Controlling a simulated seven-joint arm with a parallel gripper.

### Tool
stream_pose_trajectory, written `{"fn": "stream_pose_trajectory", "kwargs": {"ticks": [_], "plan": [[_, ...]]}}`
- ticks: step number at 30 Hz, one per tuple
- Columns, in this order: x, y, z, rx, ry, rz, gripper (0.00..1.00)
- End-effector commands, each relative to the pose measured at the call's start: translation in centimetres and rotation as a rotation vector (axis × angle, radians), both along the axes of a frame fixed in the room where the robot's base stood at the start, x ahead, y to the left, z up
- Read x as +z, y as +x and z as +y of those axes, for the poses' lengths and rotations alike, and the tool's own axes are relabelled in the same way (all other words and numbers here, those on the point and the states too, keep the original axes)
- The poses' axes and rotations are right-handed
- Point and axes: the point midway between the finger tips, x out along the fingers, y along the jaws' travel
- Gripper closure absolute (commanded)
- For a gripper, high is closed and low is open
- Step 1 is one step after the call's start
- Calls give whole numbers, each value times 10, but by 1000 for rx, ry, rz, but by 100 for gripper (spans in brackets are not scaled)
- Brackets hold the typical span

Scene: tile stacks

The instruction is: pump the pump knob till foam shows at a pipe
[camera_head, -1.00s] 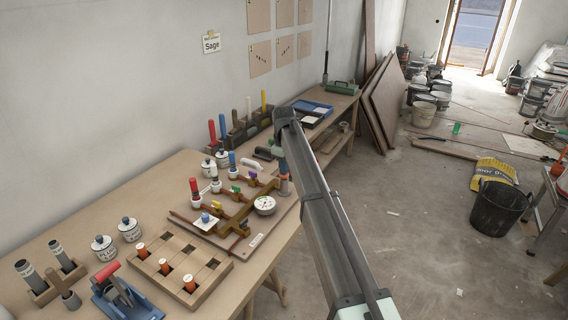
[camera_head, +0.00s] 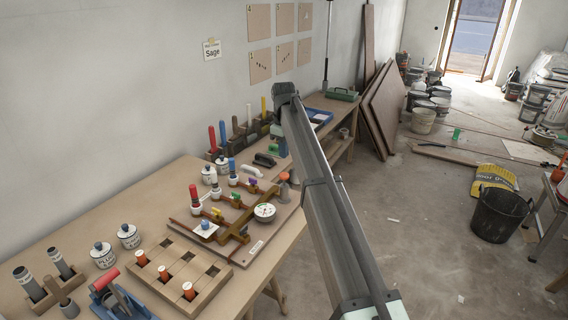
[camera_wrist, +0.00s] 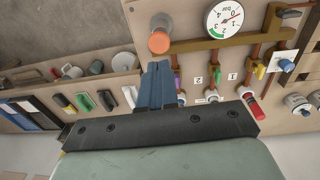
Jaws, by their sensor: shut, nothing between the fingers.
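The pump knob (camera_head: 284,177) is an orange-topped grey post at the right end of the pipe board (camera_head: 243,256). It also shows in the wrist view (camera_wrist: 159,41). My gripper (camera_wrist: 158,66) is shut and empty, its blue-grey fingertips just short of the knob in the wrist picture. In the head view my gripper (camera_head: 282,152) is above the knob; I cannot tell the exact gap. A round white gauge (camera_head: 264,211) with a green zone stands beside the knob. Brown pipes (camera_head: 236,226) branch to red-, white- and blue-topped fittings, with coloured valve handles.
A wooden rack with orange plugs (camera_head: 198,268) is in front of the board. White labelled jars (camera_head: 129,236) and grey cylinders (camera_head: 60,262) stand at the left. Tools and a blue tray (camera_head: 318,117) lie farther back. My arm crosses over the bench's right edge.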

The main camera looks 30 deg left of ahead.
Motion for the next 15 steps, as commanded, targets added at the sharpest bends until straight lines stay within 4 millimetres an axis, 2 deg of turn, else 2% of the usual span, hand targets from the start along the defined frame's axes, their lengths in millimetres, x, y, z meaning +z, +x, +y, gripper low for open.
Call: {"fn": "stream_pose_trajectory", "kwargs": {"ticks": [1,6,15], "plan": [[9,0,1,0,1,-1,100],[28,-1,0,0,1,-1,100],[37,-2,-1,0,0,0,100]]}}
